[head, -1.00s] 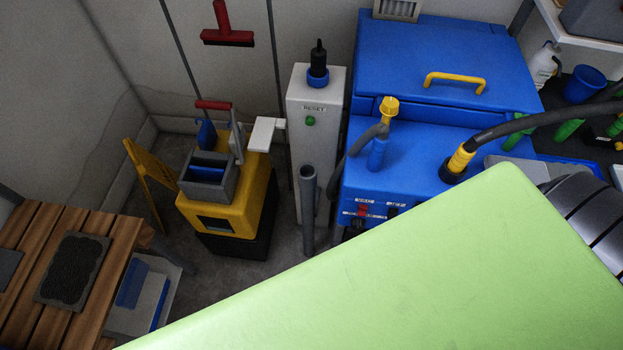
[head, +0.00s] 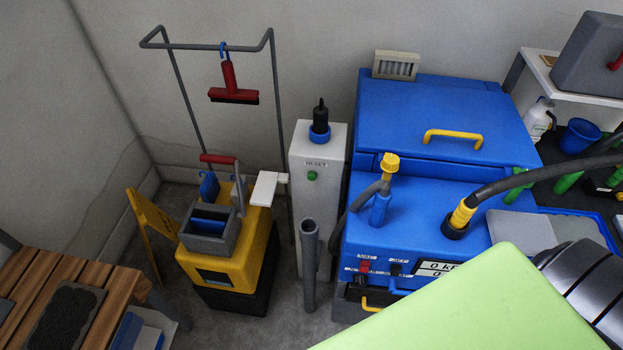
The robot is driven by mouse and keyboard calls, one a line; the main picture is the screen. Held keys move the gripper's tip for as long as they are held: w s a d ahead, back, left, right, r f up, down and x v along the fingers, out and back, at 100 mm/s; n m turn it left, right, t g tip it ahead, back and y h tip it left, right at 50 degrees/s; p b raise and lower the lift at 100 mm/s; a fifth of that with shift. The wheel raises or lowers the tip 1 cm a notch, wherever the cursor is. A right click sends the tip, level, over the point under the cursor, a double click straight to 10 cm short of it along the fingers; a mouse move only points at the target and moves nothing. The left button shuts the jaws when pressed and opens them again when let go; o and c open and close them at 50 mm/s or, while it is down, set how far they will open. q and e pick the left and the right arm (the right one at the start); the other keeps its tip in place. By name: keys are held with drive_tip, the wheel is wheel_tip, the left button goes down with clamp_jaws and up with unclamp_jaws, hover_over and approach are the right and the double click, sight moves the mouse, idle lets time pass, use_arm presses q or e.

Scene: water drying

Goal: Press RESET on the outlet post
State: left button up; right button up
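The outlet post (head: 318,231) is a pale grey upright box in the middle of the head view, against the left side of the blue machine. Its RESET label is near the top of the front face, with a small green round button (head: 312,176) just below it. A black plug in a blue ring (head: 319,124) sits on the post's top. Neither gripper is in view. A large light green surface fills the bottom right, and a dark ribbed cylindrical part shows at the right edge; I cannot tell exactly what they are.
The blue machine (head: 428,125) with a yellow handle stands right of the post. A yellow mop cart (head: 224,272) stands left of it, with a white flap (head: 264,188) near the post. A grey upright tube (head: 309,266) stands in front of the post. A wooden bench (head: 118,292) is at lower left.

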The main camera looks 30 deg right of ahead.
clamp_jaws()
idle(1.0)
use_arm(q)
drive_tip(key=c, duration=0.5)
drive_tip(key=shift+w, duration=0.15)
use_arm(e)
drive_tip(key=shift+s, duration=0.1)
